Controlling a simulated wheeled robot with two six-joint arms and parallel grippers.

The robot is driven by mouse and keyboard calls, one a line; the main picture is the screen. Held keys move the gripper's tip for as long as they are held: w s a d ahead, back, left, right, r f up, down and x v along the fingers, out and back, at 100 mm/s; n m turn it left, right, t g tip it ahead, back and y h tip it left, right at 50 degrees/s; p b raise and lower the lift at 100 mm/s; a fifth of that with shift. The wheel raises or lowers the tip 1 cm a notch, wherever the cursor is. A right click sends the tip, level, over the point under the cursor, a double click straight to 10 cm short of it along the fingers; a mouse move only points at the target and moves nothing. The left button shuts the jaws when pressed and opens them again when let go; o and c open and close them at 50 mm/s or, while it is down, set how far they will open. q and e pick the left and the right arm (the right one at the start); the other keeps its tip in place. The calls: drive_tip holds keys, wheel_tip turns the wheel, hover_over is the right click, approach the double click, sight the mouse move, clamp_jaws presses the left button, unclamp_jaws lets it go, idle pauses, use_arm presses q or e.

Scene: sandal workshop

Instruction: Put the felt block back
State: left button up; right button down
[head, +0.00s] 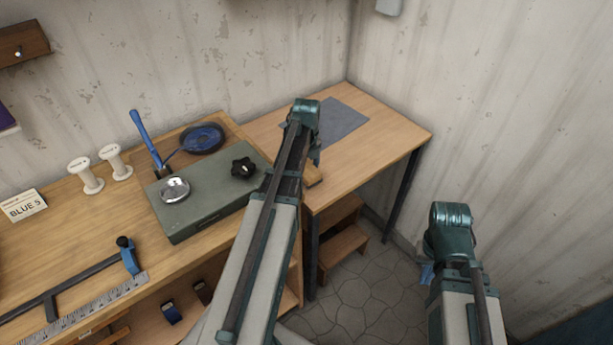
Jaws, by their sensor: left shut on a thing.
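My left arm reaches across the middle of the head view to the right-hand table. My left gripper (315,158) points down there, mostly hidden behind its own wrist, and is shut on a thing. A small wood-coloured piece (314,175) shows just below it near the table's front edge; it looks like part of the felt block, the rest hidden by my arm. A grey mat (345,117) lies flat on that table behind the gripper. My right gripper (427,273) hangs low over the floor at the right, largely hidden by its wrist; its jaws cannot be made out.
On the left workbench (70,225) stand a grey-green box (215,205) with a black knob (243,168) and metal dish (174,188), a blue pan (203,139), two white spools (86,175), a clamp (128,255) and ruler (85,310). The right table (395,125) has free room at its right.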

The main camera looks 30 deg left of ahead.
sight(306, 168)
use_arm(q)
drive_tip(key=shift+f, duration=0.15)
drive_tip(key=shift+f, duration=0.1)
drive_tip(key=shift+f, duration=0.15)
drive_tip(key=o, duration=1.3)
drive_tip(key=shift+o, duration=0.2)
drive_tip(key=shift+r, duration=0.2)
wheel_tip(306, 168, up, 12)
drive_tip(key=p, duration=1.2)
